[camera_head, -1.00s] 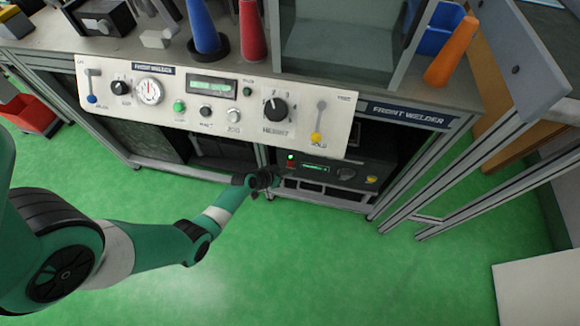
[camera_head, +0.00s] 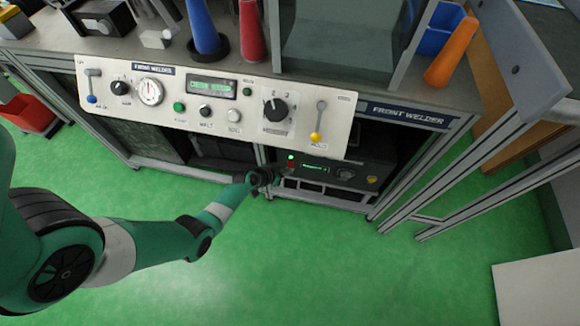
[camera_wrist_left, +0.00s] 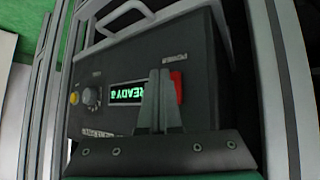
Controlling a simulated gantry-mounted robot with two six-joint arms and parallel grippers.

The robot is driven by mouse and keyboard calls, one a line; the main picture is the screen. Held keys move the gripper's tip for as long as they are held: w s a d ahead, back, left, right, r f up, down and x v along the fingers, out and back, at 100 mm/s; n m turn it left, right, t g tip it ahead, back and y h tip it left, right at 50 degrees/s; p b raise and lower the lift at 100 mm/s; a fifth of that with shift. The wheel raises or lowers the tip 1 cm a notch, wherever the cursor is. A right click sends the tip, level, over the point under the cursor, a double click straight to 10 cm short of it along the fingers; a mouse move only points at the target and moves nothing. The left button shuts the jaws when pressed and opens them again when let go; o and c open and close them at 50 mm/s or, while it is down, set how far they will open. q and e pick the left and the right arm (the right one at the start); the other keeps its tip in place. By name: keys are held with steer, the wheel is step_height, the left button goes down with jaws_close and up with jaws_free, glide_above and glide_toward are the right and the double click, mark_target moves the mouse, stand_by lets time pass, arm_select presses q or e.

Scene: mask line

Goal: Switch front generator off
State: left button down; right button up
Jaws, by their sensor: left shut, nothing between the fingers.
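The front generator (camera_head: 345,174) is a dark box on the shelf under the front welder bench. Its front has a green light (camera_head: 291,157), a lit green display (camera_head: 315,168), a grey knob and a yellow button (camera_head: 372,180). In the left wrist view the generator (camera_wrist_left: 205,50) appears turned over, its display (camera_wrist_left: 127,93) reading READY and a further character. A red switch (camera_wrist_left: 177,86) is beside the display, partly behind my fingers. My left gripper (camera_head: 277,178) is shut and empty, close in front of the switch end; its fingers (camera_wrist_left: 160,88) overlap the panel. I cannot tell whether they touch it.
The welder control panel (camera_head: 218,122) overhangs above the generator, with knobs, buttons and levers. Metal frame posts (camera_head: 425,165) stand to the right of the shelf. The green floor in front is clear.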

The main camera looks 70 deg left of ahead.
arm_select(q)
steer(key=shift+w+a+f, duration=0.1)
steer(key=shift+w+a, duration=0.1)
steer(key=shift+a, duration=0.1)
stand_by(0.7)
steer(key=shift+d, duration=0.1)
steer(key=shift+s+d+p, duration=0.45)
steer(key=shift+s+d, duration=0.05)
steer(key=shift+d, duration=0.1)
steer(key=s+d+p, duration=0.1)
steer(key=d, duration=0.1)
steer(key=s+d+r+p, duration=0.1)
steer(key=s+d, duration=0.1)
steer(key=shift+p, duration=0.4)
